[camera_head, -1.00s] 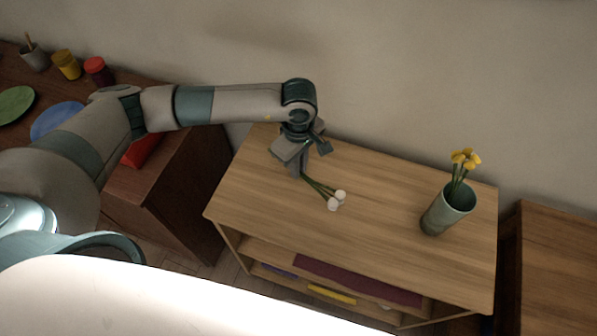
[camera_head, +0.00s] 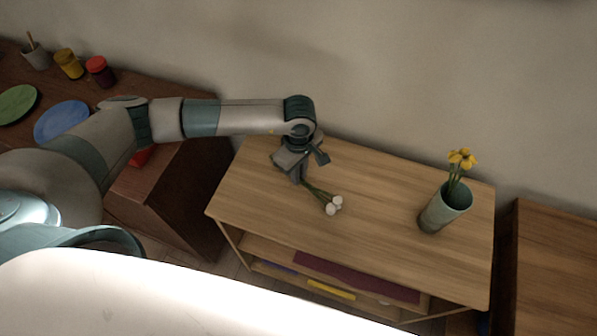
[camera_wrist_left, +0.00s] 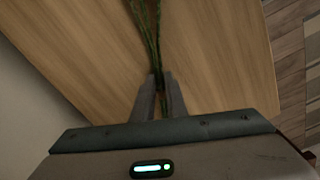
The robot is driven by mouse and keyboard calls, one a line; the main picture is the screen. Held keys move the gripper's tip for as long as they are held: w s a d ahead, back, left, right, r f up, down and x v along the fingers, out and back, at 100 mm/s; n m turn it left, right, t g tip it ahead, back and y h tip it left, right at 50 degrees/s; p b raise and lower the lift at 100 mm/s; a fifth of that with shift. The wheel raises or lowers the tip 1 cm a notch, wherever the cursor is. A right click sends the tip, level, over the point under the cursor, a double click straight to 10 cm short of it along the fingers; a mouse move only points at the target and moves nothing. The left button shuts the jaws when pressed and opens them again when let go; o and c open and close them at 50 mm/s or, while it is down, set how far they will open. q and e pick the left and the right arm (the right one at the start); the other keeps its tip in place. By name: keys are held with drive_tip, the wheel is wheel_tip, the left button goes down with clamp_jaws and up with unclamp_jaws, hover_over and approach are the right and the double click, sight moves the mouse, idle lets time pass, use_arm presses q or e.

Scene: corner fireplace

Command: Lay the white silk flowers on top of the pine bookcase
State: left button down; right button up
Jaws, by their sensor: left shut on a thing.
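The white silk flowers (camera_head: 333,205) have green stems and small white heads. They are over the left part of the pine bookcase's top (camera_head: 375,190), heads toward the front. My left gripper (camera_head: 299,179) is shut on the stems, low over the top. In the left wrist view the green stems (camera_wrist_left: 148,35) run up from between the fingers (camera_wrist_left: 158,95), with the wooden top behind them. The flower heads are outside that view. I cannot tell whether the flowers touch the top. My right gripper is not in view.
A green vase (camera_head: 445,208) with yellow flowers (camera_head: 461,160) stands on the right of the bookcase top. Books (camera_head: 357,277) lie on the shelf below. A dark cabinet at left bears a blue plate (camera_head: 62,121), a green plate (camera_head: 17,105) and jars (camera_head: 100,71). The middle of the top is clear.

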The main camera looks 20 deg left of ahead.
use_arm(q)
drive_tip(key=c, duration=1.8)
unclamp_jaws()
drive_tip(key=shift+o, duration=0.2)
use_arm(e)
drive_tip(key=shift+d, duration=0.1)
use_arm(q)
drive_tip(key=shift+r, duration=0.3)
wheel_tip(320, 180, up, 12)
drive_tip(key=b, duration=0.4)
drive_tip(key=shift+f, duration=0.2)
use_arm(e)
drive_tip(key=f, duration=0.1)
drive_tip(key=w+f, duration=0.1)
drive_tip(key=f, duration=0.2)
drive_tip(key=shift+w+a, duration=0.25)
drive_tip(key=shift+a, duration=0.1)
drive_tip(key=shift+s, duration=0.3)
